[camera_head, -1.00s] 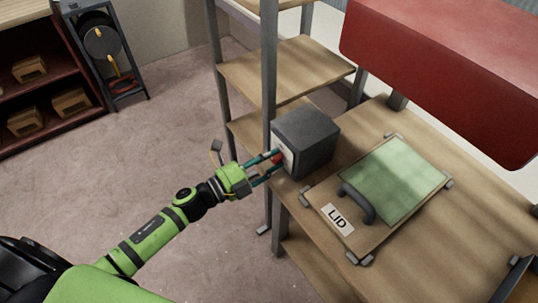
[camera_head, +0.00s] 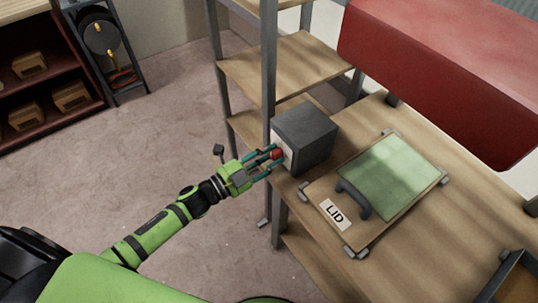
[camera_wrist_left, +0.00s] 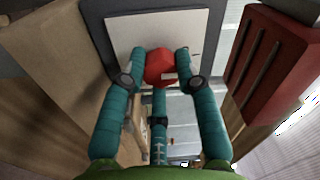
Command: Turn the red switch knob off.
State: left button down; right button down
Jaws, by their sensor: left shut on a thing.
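The red switch knob (camera_head: 277,154) sits on the pale front plate of a dark grey box (camera_head: 308,137) at the left end of the wooden bench. In the left wrist view the knob (camera_wrist_left: 160,67) shows as a red faceted shape against the white plate (camera_wrist_left: 188,32). My left gripper (camera_head: 273,159) reaches the box from the left and is shut on the knob. Its teal fingers (camera_wrist_left: 157,80) stand on both sides of the knob, with a third finger below it. My right gripper is not in view.
A lidded hatch (camera_head: 338,212) with a black handle and a "LID" label lies on the bench right of the box. A large red block (camera_head: 440,75) hangs over the back of the bench. A metal shelf post (camera_head: 269,90) stands close beside the box. Floor at left is clear.

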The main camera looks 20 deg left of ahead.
pick_arm(q)
jog(key=shift+s+d, duration=0.1)
jog(key=shift+d, duration=0.1)
jog(key=c, duration=0.9)
grip_release()
jog(key=shift+r, duration=0.1)
jog(key=shift+c, duration=0.2)
jog(key=shift+a, duration=0.15)
jog(key=shift+s+a, duration=0.25)
jog(key=v, duration=1.1)
jog(key=shift+s, duration=0.15)
